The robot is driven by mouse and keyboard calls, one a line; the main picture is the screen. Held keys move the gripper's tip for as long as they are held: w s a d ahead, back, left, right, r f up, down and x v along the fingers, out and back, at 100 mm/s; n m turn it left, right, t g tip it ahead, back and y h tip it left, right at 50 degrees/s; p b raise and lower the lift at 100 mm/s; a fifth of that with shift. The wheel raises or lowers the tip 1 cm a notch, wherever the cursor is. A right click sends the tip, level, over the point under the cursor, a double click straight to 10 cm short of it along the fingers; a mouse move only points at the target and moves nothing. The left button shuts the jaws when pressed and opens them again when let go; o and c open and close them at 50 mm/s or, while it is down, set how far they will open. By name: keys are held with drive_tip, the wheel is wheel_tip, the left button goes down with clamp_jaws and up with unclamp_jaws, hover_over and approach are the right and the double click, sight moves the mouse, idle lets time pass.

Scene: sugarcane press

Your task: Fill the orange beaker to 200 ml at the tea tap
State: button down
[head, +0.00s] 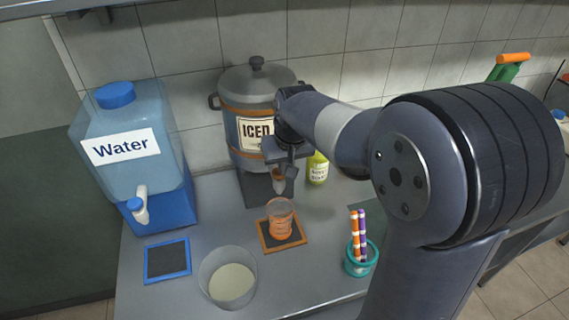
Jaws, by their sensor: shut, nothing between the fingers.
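The orange beaker (280,222) stands upright on a dark mat with an orange frame (264,243), in front of the tea dispenser. It looks tinted orange; I cannot read its level marks or tell how much liquid it holds. The tea dispenser (238,112) is a grey lidded urn with copper bands and a label of which "ICED" shows. Its tap (278,181) is partly hidden by my gripper. My gripper (291,172) is shut and empty, at the tap and above the beaker. I cannot tell whether it touches the tap handle.
A blue water dispenser (122,147) with its tap stands at the left, with a blue-framed mat (167,260) before it. A clear bowl (228,279) with pale contents is at the front. A teal cup (361,261) holds striped sticks. A yellow-green bottle (318,169) stands behind my arm.

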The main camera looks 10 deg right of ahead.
drive_tip(key=shift+f+b, duration=0.3)
drive_tip(key=shift+f, duration=0.4)
drive_tip(key=shift+s+f, duration=0.25)
drive_tip(key=shift+f, duration=0.2)
idle(1.4)
idle(4.5)
drive_tip(key=w+p+v, duration=0.1)
drive_tip(key=v, duration=1.3)
drive_tip(key=shift+w+r+p, duration=0.2)
drive_tip(key=shift+r+p, duration=0.2)
drive_tip(key=shift+r, duration=0.2)
